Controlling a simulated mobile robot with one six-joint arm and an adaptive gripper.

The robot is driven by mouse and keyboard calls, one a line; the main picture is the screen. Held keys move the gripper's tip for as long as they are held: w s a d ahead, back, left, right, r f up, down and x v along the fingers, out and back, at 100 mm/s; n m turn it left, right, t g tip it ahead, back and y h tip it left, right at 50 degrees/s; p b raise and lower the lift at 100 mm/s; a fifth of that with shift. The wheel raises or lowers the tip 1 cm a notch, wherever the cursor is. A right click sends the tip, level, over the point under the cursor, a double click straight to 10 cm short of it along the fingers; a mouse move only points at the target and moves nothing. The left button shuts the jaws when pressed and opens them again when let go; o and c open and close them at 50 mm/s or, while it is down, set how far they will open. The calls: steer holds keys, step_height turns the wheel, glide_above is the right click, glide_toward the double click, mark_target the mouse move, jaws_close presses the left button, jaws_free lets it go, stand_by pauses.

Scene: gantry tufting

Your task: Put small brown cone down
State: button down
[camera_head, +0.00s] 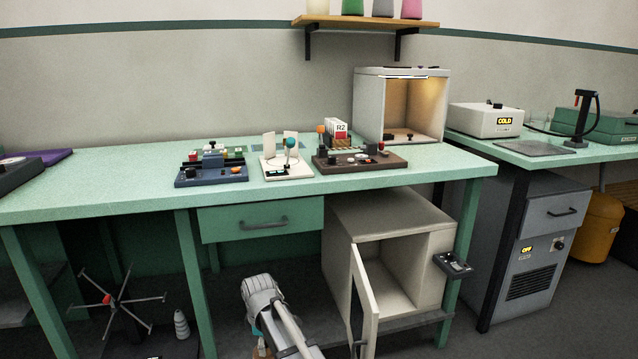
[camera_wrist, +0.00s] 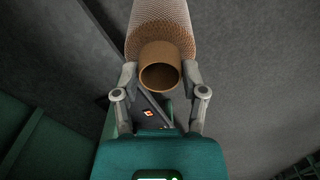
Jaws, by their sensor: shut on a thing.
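The small brown cone (camera_wrist: 160,26) fills the top middle of the wrist view. It has a tan, mesh-like wound body and a bare brown tube end (camera_wrist: 160,70) facing the camera. My gripper (camera_wrist: 160,80) has one finger on each side of the tube end and is shut on it. The cone's far end is out of the picture. In the head view my arm reaches down in front of the bench at the bottom middle. A small brown patch shows at the bottom edge there, too little to tell clearly.
The green bench (camera_head: 100,205) carries several small devices and a lit white booth (camera_head: 400,105). Below it, a beige cabinet (camera_head: 390,215) stands with its door (camera_head: 364,300) open toward me. A pale cone (camera_head: 181,325) and a spoked stand (camera_head: 115,300) are low at left.

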steer(key=shift+r+p, duration=0.3)
steer(key=shift+r, duration=0.05)
step_height(320, 180, up, 42)
steer(key=p, duration=4.1)
steer(key=shift+f+p, duration=0.25)
steer(key=shift+p, duration=0.05)
step_height(320, 180, up, 17)
steer(key=p, duration=1.7)
steer(key=shift+s, duration=0.15)
